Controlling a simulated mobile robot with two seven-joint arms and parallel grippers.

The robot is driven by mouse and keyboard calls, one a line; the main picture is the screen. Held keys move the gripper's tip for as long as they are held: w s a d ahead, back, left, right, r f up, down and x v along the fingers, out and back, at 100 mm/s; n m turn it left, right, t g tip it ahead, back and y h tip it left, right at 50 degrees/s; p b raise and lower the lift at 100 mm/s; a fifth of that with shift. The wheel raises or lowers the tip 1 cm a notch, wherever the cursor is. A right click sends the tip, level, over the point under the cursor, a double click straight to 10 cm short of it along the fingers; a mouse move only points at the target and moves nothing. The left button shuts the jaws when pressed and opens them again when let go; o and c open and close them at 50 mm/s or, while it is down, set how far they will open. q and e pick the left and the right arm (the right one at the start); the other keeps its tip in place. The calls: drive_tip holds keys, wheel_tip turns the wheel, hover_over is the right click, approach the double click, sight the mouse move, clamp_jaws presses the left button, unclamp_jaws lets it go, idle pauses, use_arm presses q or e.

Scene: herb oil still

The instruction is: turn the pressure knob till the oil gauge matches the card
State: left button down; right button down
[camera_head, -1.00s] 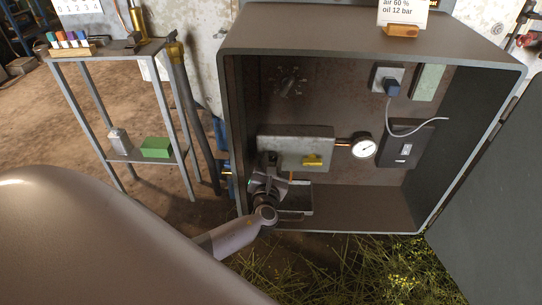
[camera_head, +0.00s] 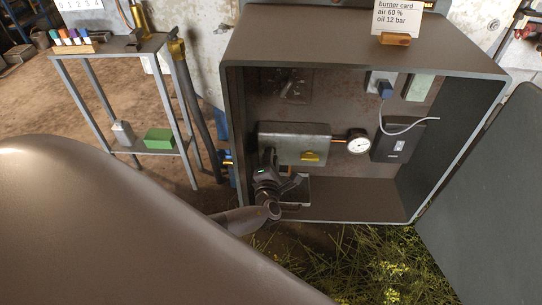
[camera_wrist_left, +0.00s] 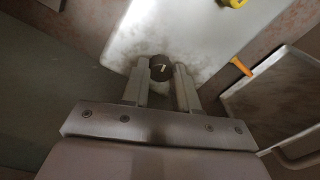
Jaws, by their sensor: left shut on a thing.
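The burner card (camera_head: 398,18) stands on top of the open metal cabinet and reads air 60 %, oil 12 bar. The round white oil gauge (camera_head: 358,145) sits right of the grey burner box (camera_head: 300,140), at the end of a copper pipe. Its needle is too small to read surely. My left gripper (camera_head: 268,160) is at the left end of the box. In the left wrist view, its two fingers (camera_wrist_left: 162,80) are closed on a dark round knob (camera_wrist_left: 161,68) with a pale mark. The knob is mostly hidden in the head view. My right gripper is out of view.
A yellow handle (camera_head: 310,157) sits on the box front, and it also shows in the left wrist view (camera_wrist_left: 233,3). A tray (camera_head: 296,188) lies below the box. A grey switch box (camera_head: 397,140) with a cable is at right. The cabinet door (camera_head: 480,190) stands open. A shelf (camera_head: 150,147) is at left.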

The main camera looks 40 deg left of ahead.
use_arm(q)
drive_tip(key=shift+m, duration=0.4)
drive_tip(key=c, duration=0.9)
unclamp_jaws()
drive_tip(key=shift+o, duration=0.2)
drive_tip(key=p+v, duration=0.2)
drive_tip(key=v, duration=0.5)
drive_tip(key=shift+p, duration=0.3)
